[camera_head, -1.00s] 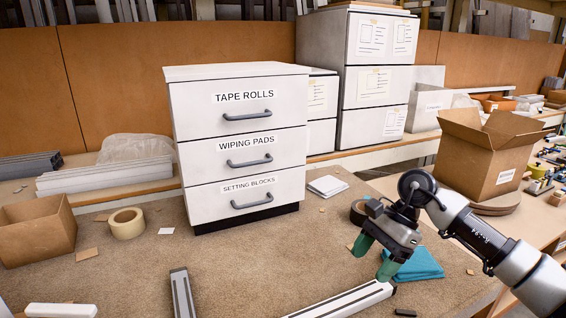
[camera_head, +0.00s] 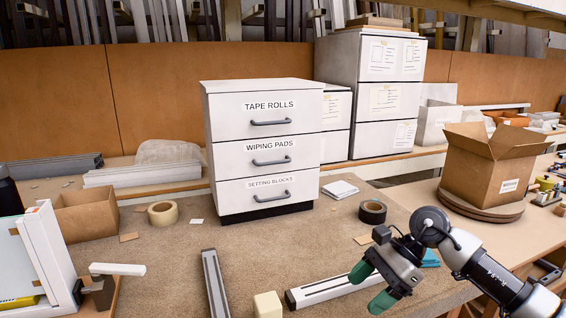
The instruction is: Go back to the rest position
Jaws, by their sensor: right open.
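My right gripper (camera_head: 370,286) is at the lower right with its green fingertips apart and nothing between them. It is above the right end of a white profile bar (camera_head: 322,291) on the brown bench top (camera_head: 255,245). A blue cloth (camera_head: 431,258) shows partly behind it. A white cabinet (camera_head: 263,148) stands at the bench's back with three closed drawers labelled tape rolls, wiping pads and setting blocks. My left gripper is not visible; a dark shape at the left edge cannot be made out.
A dark tape roll (camera_head: 372,212) lies behind my right gripper. A tan tape roll (camera_head: 162,214) and a cardboard box (camera_head: 87,214) are on the left. A white frame (camera_head: 46,250) stands at front left. A cream block (camera_head: 267,305) is at the front. An open carton (camera_head: 490,172) sits at right.

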